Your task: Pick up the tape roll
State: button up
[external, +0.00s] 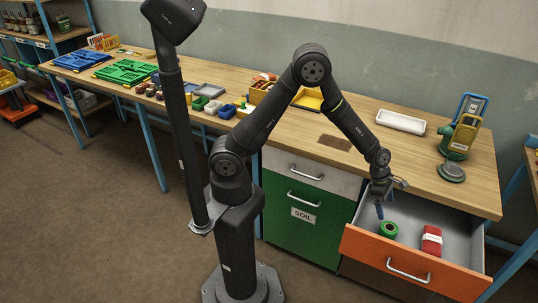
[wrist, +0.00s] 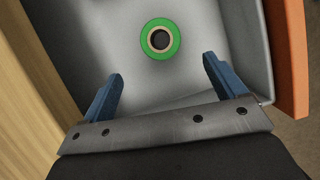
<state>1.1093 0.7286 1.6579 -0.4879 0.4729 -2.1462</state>
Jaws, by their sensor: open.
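The tape roll (external: 389,229) is green with a tan core and a dark hole, and it lies flat in the open drawer near its left end. In the wrist view the tape roll (wrist: 160,39) sits beyond my fingertips, centred between them. My gripper (external: 380,210) is above the drawer, pointing down, a little up and left of the roll in the external view. In the wrist view its two blue fingers (wrist: 163,66) are wide apart with nothing between them. The grey drawer (external: 408,215) has an orange front.
A red packet (external: 431,240) lies in the drawer to the right of the roll. The drawer's orange front (wrist: 287,55) rises at the right in the wrist view. The wooden bench (external: 300,130) holds a white tray (external: 400,122), a green device (external: 459,140) and several coloured parts.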

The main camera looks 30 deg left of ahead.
aim_at(390, 227)
jog(key=x, duration=1.1)
jog(key=shift+d+f, duration=0.15)
jog(key=shift+f, duration=0.15)
jog(key=c, duration=1.1)
